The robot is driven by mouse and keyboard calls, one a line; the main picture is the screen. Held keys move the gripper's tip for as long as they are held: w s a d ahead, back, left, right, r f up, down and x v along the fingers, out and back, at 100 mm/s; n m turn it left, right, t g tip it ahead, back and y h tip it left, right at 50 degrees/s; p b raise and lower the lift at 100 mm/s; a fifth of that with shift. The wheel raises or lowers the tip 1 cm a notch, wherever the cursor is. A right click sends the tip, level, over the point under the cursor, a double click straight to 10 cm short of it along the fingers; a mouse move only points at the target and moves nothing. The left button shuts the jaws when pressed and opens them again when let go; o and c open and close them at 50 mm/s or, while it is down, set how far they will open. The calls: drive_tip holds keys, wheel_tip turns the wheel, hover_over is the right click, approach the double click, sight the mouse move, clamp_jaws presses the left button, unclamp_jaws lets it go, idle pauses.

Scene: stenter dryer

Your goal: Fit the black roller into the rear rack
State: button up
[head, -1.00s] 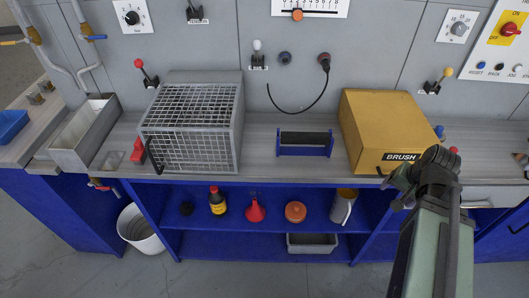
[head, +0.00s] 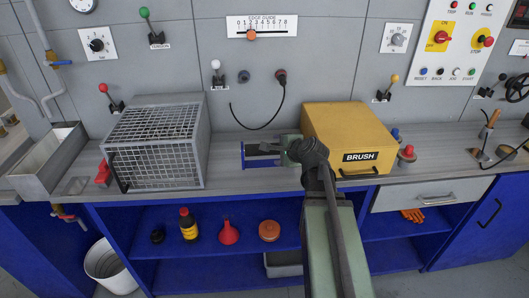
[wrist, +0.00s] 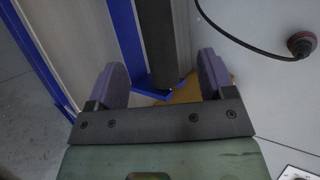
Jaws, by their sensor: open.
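The black roller (wrist: 158,40) lies in a blue cradle (head: 246,162) on the bench, between the mesh cage and the yellow BRUSH box. In the wrist view the roller runs up from between my fingers, beside the blue side of the cradle (wrist: 126,35). My gripper (wrist: 161,68) is open, with one finger on each side of the roller's near end, and I see no finger closed on it. In the head view my wrist and arm hide the cradle's right end. I cannot make out a separate rear rack.
The yellow BRUSH box (head: 345,130) stands close to my wrist on the right. The mesh cage (head: 157,145) stands to the left. A black cable (head: 268,126) hangs from the back wall above the cradle. Bench between cage and cradle is clear.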

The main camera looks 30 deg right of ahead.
sight(250, 150)
drive_tip(key=b+x, duration=0.1)
drive_tip(key=x, duration=0.3)
drive_tip(key=shift+s+f, duration=0.1)
drive_tip(key=shift+f, duration=0.1)
drive_tip(key=b+x, duration=0.3)
drive_tip(key=x, duration=0.1)
drive_tip(key=shift+w+f, duration=0.3)
drive_tip(key=shift+w+a, duration=0.1)
drive_tip(key=shift+w, duration=0.2)
drive_tip(key=shift+s+r, duration=0.1)
drive_tip(key=c, duration=1.2)
